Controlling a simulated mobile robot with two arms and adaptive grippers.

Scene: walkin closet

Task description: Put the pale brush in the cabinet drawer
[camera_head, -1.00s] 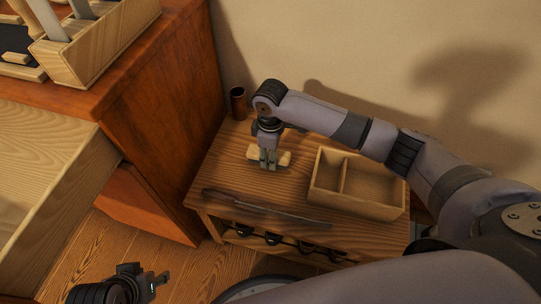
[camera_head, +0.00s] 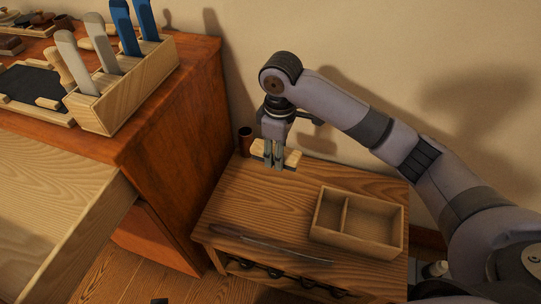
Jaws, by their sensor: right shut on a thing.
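The pale brush (camera_head: 291,158) is a small light-wood block. My right gripper (camera_head: 274,163) is shut on it from above and holds it up over the back left of the small wooden table (camera_head: 255,204). The cabinet (camera_head: 185,130) is reddish brown and stands on the left. My left gripper is not clearly in view; only a small dark tip shows at the bottom edge.
A divided wooden tray (camera_head: 358,242) sits on the table's right. A long thin dark item (camera_head: 270,243) lies along the front edge. A dark brown cup (camera_head: 245,142) stands at the back left. A holder (camera_head: 128,95) with several handles stands on the cabinet top.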

